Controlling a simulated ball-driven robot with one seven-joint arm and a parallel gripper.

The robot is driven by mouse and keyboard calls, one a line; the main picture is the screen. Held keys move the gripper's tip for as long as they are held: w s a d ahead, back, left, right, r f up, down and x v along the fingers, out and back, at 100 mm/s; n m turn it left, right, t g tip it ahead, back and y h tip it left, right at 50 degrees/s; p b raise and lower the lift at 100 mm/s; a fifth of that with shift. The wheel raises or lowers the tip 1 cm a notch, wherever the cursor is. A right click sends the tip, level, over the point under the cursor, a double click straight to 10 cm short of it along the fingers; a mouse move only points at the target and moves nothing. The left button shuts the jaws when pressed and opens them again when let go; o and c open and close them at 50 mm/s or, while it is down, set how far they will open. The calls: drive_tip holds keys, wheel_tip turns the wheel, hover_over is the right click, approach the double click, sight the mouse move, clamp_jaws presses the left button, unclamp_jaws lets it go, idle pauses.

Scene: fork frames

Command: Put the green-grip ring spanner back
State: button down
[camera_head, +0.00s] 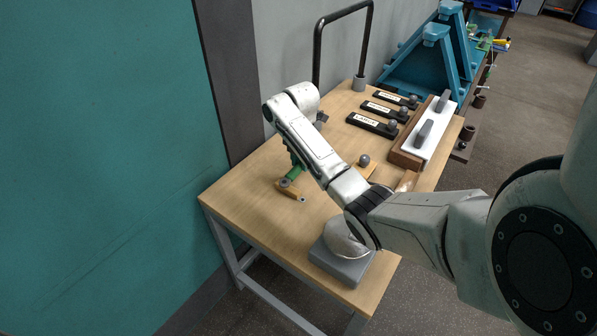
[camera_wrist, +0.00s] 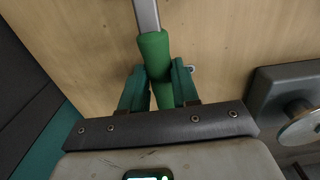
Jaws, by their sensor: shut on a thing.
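The green-grip spanner (camera_wrist: 153,50) is in my gripper (camera_wrist: 157,78). In the wrist view its green grip lies between the two dark green fingers, and a flat steel shank runs up out of the frame. Its ring end is out of that view. In the head view the green grip (camera_head: 293,173) shows under my wrist at the table's left side, above a small orange piece with grey ends (camera_head: 290,190). I cannot tell whether the spanner touches the table. Three black labelled holders (camera_head: 372,125) with grey knobs lie at the back; the front label appears to read "LARGE".
A white block with grey handles (camera_head: 427,130) sits on brown wood at the right. A grey block (camera_head: 340,262) with a round metal piece stands at the front. A black tube frame (camera_head: 317,60) rises behind. The table's left part (camera_head: 245,190) is clear.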

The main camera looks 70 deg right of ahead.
sight(299, 165)
drive_tip(key=shift+w+d+f, duration=0.15)
drive_tip(key=shift+w+f, duration=0.15)
drive_tip(key=shift+f, duration=0.1)
wheel_tip(299, 165, down, 2)
drive_tip(key=shift+w+d+f, duration=0.1)
drive_tip(key=shift+w+d, duration=0.05)
drive_tip(key=shift+f+p, duration=0.35)
drive_tip(key=shift+f, duration=0.2)
drive_tip(key=c, duration=0.9)
unclamp_jaws()
drive_tip(key=shift+o, duration=0.2)
drive_tip(key=shift+f, duration=0.1)
